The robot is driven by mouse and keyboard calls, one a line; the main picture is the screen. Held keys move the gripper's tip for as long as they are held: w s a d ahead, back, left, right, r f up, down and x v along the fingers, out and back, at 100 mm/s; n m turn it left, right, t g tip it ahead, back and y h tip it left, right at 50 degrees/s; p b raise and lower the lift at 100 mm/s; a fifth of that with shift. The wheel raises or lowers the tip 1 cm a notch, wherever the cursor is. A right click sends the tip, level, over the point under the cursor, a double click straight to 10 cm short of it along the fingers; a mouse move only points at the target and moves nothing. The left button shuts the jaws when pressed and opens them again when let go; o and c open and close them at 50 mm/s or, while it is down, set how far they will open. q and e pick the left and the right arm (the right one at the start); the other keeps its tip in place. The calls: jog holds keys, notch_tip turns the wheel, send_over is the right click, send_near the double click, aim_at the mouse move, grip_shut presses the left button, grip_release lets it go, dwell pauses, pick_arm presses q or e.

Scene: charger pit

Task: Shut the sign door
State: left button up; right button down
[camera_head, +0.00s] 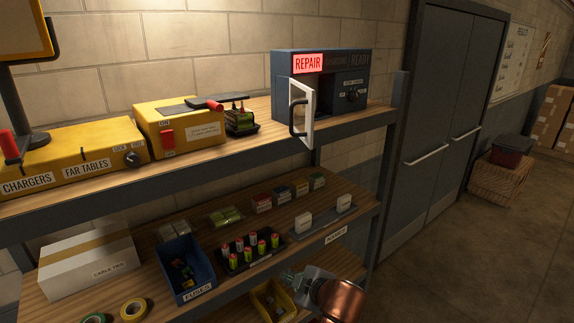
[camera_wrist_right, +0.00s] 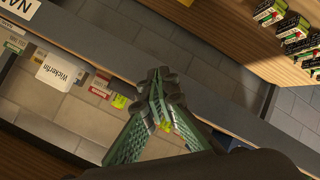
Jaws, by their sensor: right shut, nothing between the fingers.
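The sign box (camera_head: 322,62) is a dark blue case on the upper shelf with a lit red REPAIR panel. Its small white-framed door (camera_head: 308,115) with a black handle (camera_head: 296,115) stands open, swung out toward me past the shelf's front edge. My right gripper (camera_head: 290,275) is low in the head view, below and apart from the door, near the lower shelf's front edge. In the right wrist view its fingers (camera_wrist_right: 158,85) are shut and empty. The door is not recognisable in that view. My left gripper is not in view.
A yellow CHARGERS unit (camera_head: 75,160) and a yellow box (camera_head: 180,127) stand left on the upper shelf. The upper shelf's front rail (camera_head: 240,163) lies between my right gripper and the door. Below are a blue FUSES bin (camera_head: 186,270), a battery tray (camera_head: 250,256) and a yellow bin (camera_head: 272,300).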

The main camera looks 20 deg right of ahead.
aim_at(292, 112)
jog(key=s+a+r+n+t, duration=0.2)
jog(key=r+n, duration=0.1)
jog(key=r, duration=1.4)
jog(key=s+a+r+n+t, duration=0.2)
jog(key=a+r+n+t, duration=0.1)
jog(key=r, duration=1.4)
jog(key=s+d+r+t+h, duration=0.1)
jog(key=s+r, duration=0.2)
jog(key=r, duration=0.3)
jog(key=s+r+t, duration=0.1)
jog(key=s+r, duration=0.3)
jog(key=r, duration=0.1)
jog(key=w+d+p, duration=0.3)
jog(key=w, duration=0.6)
jog(key=shift+w+n+p, duration=0.15)
jog(key=shift+n+p, duration=0.15)
jog(key=shift+n, duration=0.1)
jog(key=shift+d+r, duration=0.1)
jog(key=shift+d, duration=0.1)
